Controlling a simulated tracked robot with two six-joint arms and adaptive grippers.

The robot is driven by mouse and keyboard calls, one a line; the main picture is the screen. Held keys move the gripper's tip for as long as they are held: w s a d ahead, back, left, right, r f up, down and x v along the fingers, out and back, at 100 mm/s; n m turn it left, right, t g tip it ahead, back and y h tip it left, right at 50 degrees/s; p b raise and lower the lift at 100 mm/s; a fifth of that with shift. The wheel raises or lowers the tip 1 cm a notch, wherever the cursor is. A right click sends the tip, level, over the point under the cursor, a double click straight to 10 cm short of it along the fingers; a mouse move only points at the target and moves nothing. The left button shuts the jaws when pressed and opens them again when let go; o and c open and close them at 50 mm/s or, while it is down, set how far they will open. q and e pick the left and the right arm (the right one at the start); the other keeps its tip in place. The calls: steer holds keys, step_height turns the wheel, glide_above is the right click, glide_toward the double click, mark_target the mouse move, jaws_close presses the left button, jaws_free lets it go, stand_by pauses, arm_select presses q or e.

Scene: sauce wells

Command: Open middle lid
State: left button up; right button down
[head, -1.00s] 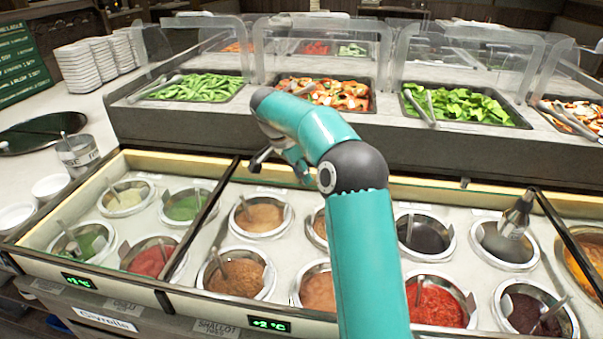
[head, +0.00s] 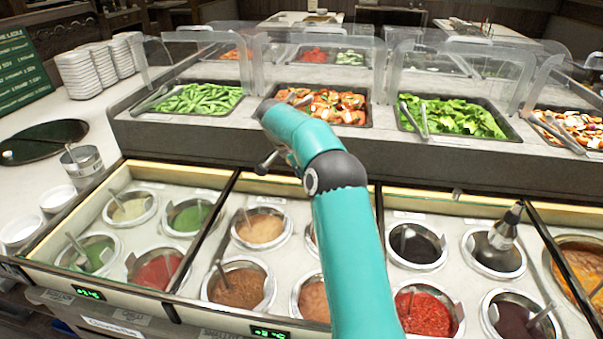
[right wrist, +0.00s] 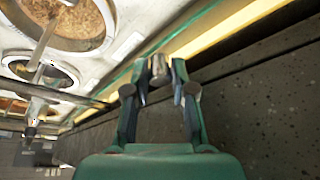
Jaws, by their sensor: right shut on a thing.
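The middle section of the sauce counter (head: 222,230) lies between two dark dividers, with sauce wells under it. Its lid is clear and hard to make out; a thin green glass edge (right wrist: 190,27) shows in the right wrist view. My right gripper (right wrist: 160,72) is shut on a small round metal knob (right wrist: 159,64) beside that edge. In the head view my teal right arm (head: 350,240) crosses the middle section and hides most of the grip and the back edge there. I cannot tell whether the lid is raised. My left gripper is not in view.
A ladle (head: 507,228) stands in a well at the right. A small knob (head: 457,192) sits on the right section's back edge. Behind the wells, a raised grey counter (head: 180,135) carries food trays under clear guards. Stacked plates (head: 100,62) stand at the back left.

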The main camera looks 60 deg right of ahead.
steer(key=c, duration=1)
jaws_free()
steer(key=shift+o, duration=0.2)
steer(key=v, duration=1.2)
